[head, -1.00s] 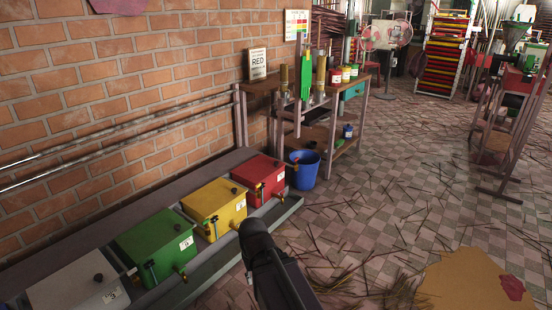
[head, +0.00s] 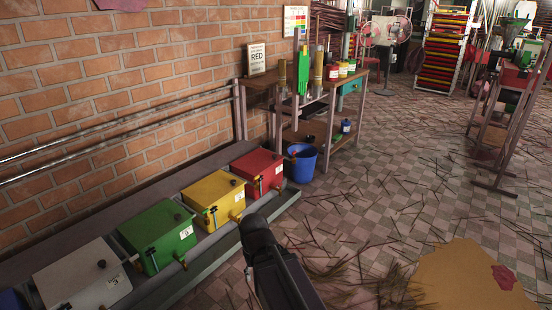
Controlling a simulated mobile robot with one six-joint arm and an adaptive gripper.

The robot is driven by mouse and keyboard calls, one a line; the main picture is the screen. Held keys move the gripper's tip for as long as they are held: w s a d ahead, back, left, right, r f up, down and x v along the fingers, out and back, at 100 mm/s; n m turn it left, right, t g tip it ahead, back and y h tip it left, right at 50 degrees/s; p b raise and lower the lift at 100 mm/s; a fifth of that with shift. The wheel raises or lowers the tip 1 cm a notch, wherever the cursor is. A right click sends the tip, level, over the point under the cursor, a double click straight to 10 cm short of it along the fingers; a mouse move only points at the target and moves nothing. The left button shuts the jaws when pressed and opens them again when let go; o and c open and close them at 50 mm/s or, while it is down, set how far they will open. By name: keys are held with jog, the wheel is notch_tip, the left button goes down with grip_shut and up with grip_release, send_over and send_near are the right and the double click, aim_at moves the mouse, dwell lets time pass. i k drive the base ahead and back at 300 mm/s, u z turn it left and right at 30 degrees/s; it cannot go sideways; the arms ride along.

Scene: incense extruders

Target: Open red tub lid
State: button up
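The red tub (head: 257,168) is a box at the far end of a row of coloured tubs on a low ledge along the brick wall. Its lid (head: 255,159) looks closed, with a small dark knob on top. A pale label is on its front. My dark arm reaches up from the bottom of the view. Its end (head: 258,232) is in front of the yellow tub, short of the red tub and apart from it. Fingertips cannot be made out, and nothing held is visible.
Yellow (head: 214,200), green (head: 158,236) and grey (head: 82,278) tubs line the ledge. A blue bucket (head: 302,163) stands just beyond the red tub, beside a wooden workbench (head: 340,100). Incense sticks litter the tiled floor (head: 400,190). A tan sheet (head: 465,280) lies at lower right.

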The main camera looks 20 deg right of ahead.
aim_at(259, 160)
jog(key=k, duration=0.5)
jog(key=z, duration=0.45)
jog(key=i, duration=0.9)
jog(key=z, duration=0.6)
jog(key=i, duration=1.75)
jog(key=u, duration=0.7)
jog(key=i, duration=0.45)
jog(key=u, duration=0.15)
